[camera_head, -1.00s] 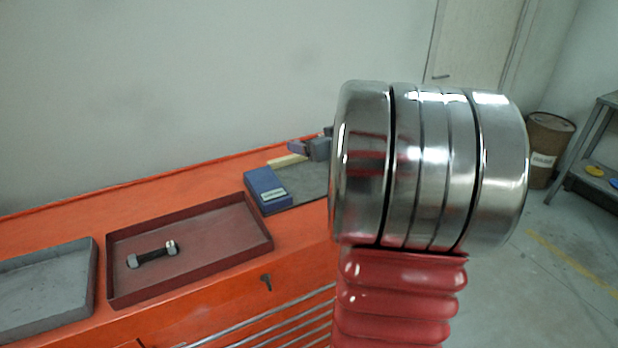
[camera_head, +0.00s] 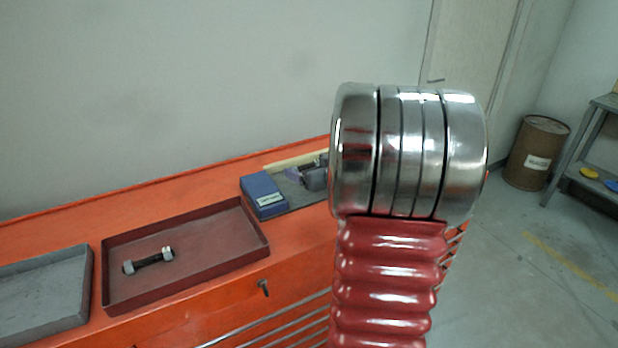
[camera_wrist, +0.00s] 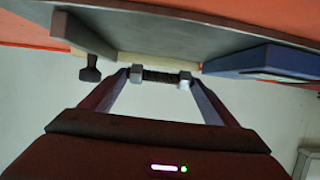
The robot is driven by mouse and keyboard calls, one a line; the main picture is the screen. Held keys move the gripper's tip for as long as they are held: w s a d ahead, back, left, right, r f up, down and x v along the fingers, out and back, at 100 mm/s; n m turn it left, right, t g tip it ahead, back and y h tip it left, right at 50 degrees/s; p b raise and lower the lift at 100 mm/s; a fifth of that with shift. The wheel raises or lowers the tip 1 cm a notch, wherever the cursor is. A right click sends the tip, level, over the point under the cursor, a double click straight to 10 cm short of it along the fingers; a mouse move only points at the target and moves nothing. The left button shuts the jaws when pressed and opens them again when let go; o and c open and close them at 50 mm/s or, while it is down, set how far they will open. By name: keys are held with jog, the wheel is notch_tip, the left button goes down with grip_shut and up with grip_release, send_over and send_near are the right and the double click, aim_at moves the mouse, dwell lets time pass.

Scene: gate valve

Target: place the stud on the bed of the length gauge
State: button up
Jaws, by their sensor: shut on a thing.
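My gripper (camera_wrist: 160,82) is shut on a dark threaded stud with a pale nut at each end (camera_wrist: 160,77), seen in the wrist view. The stud lies crosswise between the fingertips. The length gauge shows a blue labelled block (camera_head: 263,195), a dark grey bed (camera_head: 293,197) and a cream strip (camera_head: 290,162) along the back. The wrist view also shows the blue block (camera_wrist: 265,59) and the grey bed (camera_wrist: 185,45). In the head view my arm hides the gauge's right part. I cannot tell whether the stud touches the bed.
A red tray (camera_head: 245,228) on the orange bench (camera_head: 100,215) holds another stud with nuts (camera_head: 149,260). A grey tray (camera_head: 85,290) is at the left. A dark knob (camera_wrist: 90,70) shows left of my fingers. A barrel (camera_head: 537,153) and a shelf (camera_head: 590,150) stand right.

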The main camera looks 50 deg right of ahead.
jog(key=shift+f, duration=1.45)
jog(key=o, duration=1.3)
jog(key=shift+f, duration=0.15)
jog(key=shift+v, duration=6.05)
